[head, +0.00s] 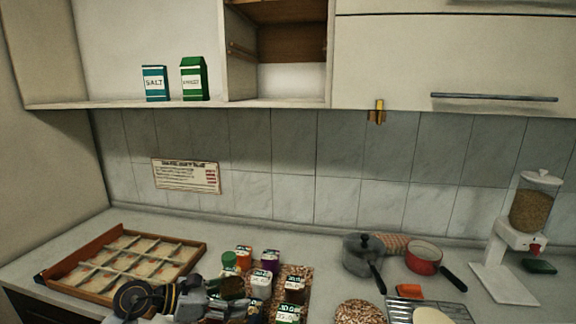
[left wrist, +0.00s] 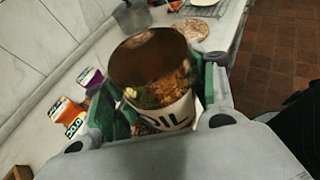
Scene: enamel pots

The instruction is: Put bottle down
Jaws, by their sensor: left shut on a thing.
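My left gripper (head: 218,290) is at the bottom of the head view, over the front of the counter. It is shut on a bottle (head: 232,286). In the left wrist view the bottle (left wrist: 172,115) sits between the two green-padded fingers. Its pale label shows dark letters ending in "IL", and its brownish inside shows at the top. I cannot tell whether its base touches the counter. My right gripper is not in view.
Several spice jars (head: 268,262) stand close to the held bottle. A wooden divided tray (head: 185,246) lies to the left. A grey pot (head: 362,254), a red pan (head: 424,257) and a wire rack (head: 455,311) are to the right. The counter behind the jars (head: 290,240) is clear.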

